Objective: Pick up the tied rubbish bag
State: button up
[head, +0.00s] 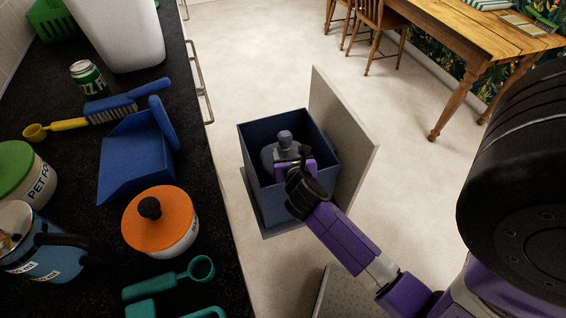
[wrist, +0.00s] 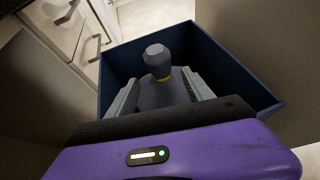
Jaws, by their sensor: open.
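The tied rubbish bag (head: 271,152) is grey with a knotted top and sits inside a dark blue square bin (head: 259,194). In the wrist view the bag's knot (wrist: 158,62) stands up with a yellow band at its neck. My gripper (head: 296,160) is over the bin's opening, close to the bag. In the wrist view its two grey fingers (wrist: 158,92) are apart, one on each side of the bag below the knot. I cannot tell whether they touch it. The lower part of the bag is hidden by the bin walls and my gripper.
A pale door panel (head: 343,130) stands open right beside the bin. The dark worktop (head: 85,185) at left holds an orange-lidded pot (head: 162,225), a blue dustpan (head: 135,160) and a can (head: 86,78). The floor (head: 270,50) beyond is clear up to the wooden table (head: 470,35).

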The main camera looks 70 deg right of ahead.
aim_at(286, 144)
jog(key=x, duration=0.8)
jog(key=shift+r+b, duration=0.15)
jog(key=shift+b, duration=0.15)
grip_shut()
jog(key=shift+r, duration=0.2)
